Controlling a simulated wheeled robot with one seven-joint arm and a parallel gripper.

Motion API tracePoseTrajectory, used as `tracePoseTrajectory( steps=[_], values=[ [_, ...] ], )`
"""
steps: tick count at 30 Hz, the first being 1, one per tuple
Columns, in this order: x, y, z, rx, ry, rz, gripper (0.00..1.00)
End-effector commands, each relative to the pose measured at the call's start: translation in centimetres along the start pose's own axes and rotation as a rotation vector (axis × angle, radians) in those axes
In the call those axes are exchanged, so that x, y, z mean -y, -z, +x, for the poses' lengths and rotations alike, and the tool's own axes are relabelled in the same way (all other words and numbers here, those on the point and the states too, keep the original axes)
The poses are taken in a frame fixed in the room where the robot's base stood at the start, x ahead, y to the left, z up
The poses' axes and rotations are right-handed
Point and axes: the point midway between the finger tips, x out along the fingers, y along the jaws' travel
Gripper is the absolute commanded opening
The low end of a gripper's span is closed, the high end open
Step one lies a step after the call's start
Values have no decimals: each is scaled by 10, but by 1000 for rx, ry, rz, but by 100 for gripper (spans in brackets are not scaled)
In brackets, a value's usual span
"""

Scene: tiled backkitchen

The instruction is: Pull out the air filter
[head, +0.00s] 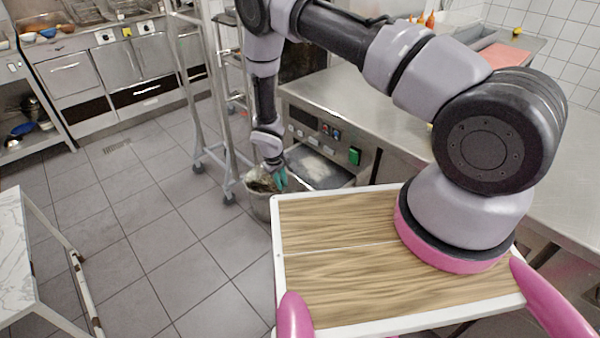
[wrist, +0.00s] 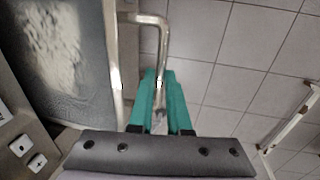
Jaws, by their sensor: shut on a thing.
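The air filter (head: 318,172) is a flat grey panel with a whitish patch and a metal rim. In the head view it extends from the front of a steel appliance, below its control panel. It also shows at the left of the wrist view (wrist: 65,60). A bent metal handle (wrist: 150,18) runs along its outer edge. My gripper (wrist: 158,90), with teal fingers, is shut on this handle, one finger on each side. In the head view my gripper (head: 280,178) is at the panel's outer left edge. The fingertips' exact contact is partly hidden.
A metal bin (head: 258,206) with brownish contents stands just below my gripper. A wheeled steel rack (head: 196,90) stands to the left of the appliance (head: 318,128). A marble-topped table (head: 14,255) is at the far left. The tiled floor (head: 150,215) between is clear.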

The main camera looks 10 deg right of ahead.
Motion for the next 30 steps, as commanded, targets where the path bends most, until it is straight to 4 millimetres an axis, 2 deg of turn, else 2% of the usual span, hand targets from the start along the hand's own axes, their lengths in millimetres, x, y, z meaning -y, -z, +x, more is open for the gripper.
tracePoseTrajectory(
  steps=[1,3,9,12,18,29,30],
  values=[
    [18,0,-4,-2,1,-8,0],
    [37,0,-7,-2,1,-7,0],
    [78,0,-15,-2,1,-4,0],
    [91,0,-17,-2,1,-2,0],
    [104,0,-20,-1,1,0,0],
    [105,0,-20,-1,1,0,0],
    [105,0,-20,-1,1,0,27]
  ],
)
